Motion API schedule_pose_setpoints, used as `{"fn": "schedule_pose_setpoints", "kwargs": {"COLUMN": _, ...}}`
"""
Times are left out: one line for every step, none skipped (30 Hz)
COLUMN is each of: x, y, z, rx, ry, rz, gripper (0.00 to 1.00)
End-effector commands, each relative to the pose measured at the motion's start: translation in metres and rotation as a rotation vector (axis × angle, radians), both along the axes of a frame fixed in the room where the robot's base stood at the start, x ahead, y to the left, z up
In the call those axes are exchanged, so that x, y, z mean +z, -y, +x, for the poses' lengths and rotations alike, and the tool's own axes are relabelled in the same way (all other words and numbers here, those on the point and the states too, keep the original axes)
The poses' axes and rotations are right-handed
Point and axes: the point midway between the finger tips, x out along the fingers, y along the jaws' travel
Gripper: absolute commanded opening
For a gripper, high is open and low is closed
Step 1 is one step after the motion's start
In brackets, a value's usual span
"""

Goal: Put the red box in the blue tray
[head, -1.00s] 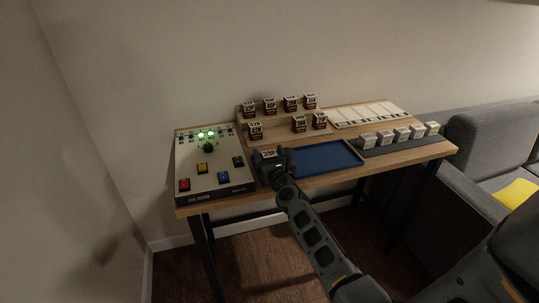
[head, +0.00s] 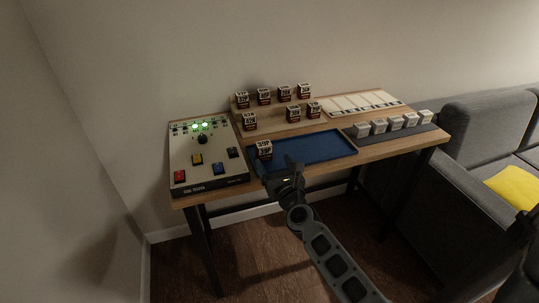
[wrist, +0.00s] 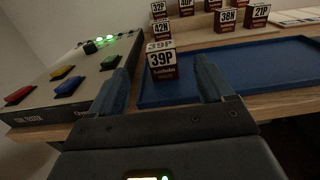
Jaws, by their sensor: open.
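The red box (head: 264,150), dark red with a white top labelled 39P, stands upright at the left end of the blue tray (head: 315,149). In the wrist view the box (wrist: 163,67) appears inside the rim of the tray (wrist: 235,62), beyond my fingertips. My gripper (head: 282,176) is open and empty at the tray's front edge, apart from the box. In the wrist view its two blue-grey fingers (wrist: 161,78) are spread wide, with the box seen between them.
A tester panel (head: 208,160) with coloured buttons and green lights stands left of the tray. A stepped wooden rack (head: 280,115) behind holds several similar boxes. Several white boxes (head: 395,123) stand on a dark strip at the right. Most of the tray is clear.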

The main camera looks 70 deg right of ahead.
Motion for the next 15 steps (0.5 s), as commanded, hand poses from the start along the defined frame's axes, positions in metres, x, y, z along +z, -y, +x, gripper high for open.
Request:
{"fn": "schedule_pose_setpoints", "kwargs": {"x": -0.001, "y": -0.005, "z": -0.004, "rx": 0.000, "ry": 0.000, "rz": 0.000, "gripper": 0.81}}
{"fn": "schedule_pose_setpoints", "kwargs": {"x": -0.001, "y": -0.007, "z": -0.006, "rx": 0.000, "ry": -0.001, "rz": 0.001, "gripper": 0.81}}
{"fn": "schedule_pose_setpoints", "kwargs": {"x": -0.001, "y": -0.009, "z": -0.008, "rx": 0.000, "ry": -0.001, "rz": 0.001, "gripper": 0.81}}
{"fn": "schedule_pose_setpoints", "kwargs": {"x": 0.000, "y": -0.010, "z": -0.009, "rx": 0.000, "ry": 0.000, "rz": 0.000, "gripper": 0.81}}
{"fn": "schedule_pose_setpoints", "kwargs": {"x": 0.000, "y": -0.011, "z": -0.009, "rx": 0.000, "ry": 0.001, "rz": -0.001, "gripper": 0.81}}
{"fn": "schedule_pose_setpoints", "kwargs": {"x": 0.000, "y": -0.012, "z": -0.010, "rx": -0.001, "ry": 0.001, "rz": -0.001, "gripper": 0.81}}
{"fn": "schedule_pose_setpoints", "kwargs": {"x": 0.000, "y": -0.012, "z": -0.011, "rx": -0.001, "ry": 0.001, "rz": -0.001, "gripper": 0.81}}
{"fn": "schedule_pose_setpoints", "kwargs": {"x": 0.000, "y": -0.012, "z": -0.011, "rx": -0.001, "ry": 0.001, "rz": -0.001, "gripper": 0.81}}
{"fn": "schedule_pose_setpoints", "kwargs": {"x": 0.000, "y": -0.013, "z": -0.011, "rx": 0.000, "ry": -0.002, "rz": -0.002, "gripper": 0.81}}
{"fn": "schedule_pose_setpoints", "kwargs": {"x": 0.000, "y": -0.015, "z": -0.012, "rx": 0.003, "ry": -0.009, "rz": -0.006, "gripper": 0.81}}
{"fn": "schedule_pose_setpoints", "kwargs": {"x": -0.001, "y": -0.018, "z": -0.012, "rx": 0.008, "ry": -0.022, "rz": -0.015, "gripper": 0.81}}
{"fn": "schedule_pose_setpoints", "kwargs": {"x": -0.002, "y": -0.025, "z": -0.013, "rx": 0.019, "ry": -0.054, "rz": -0.040, "gripper": 0.81}}
{"fn": "schedule_pose_setpoints", "kwargs": {"x": -0.003, "y": -0.032, "z": -0.015, "rx": 0.031, "ry": -0.087, "rz": -0.065, "gripper": 0.81}}
{"fn": "schedule_pose_setpoints", "kwargs": {"x": -0.004, "y": -0.042, "z": -0.018, "rx": 0.047, "ry": -0.131, "rz": -0.100, "gripper": 0.81}}
{"fn": "schedule_pose_setpoints", "kwargs": {"x": -0.005, "y": -0.058, "z": -0.021, "rx": 0.074, "ry": -0.205, "rz": -0.160, "gripper": 0.81}}
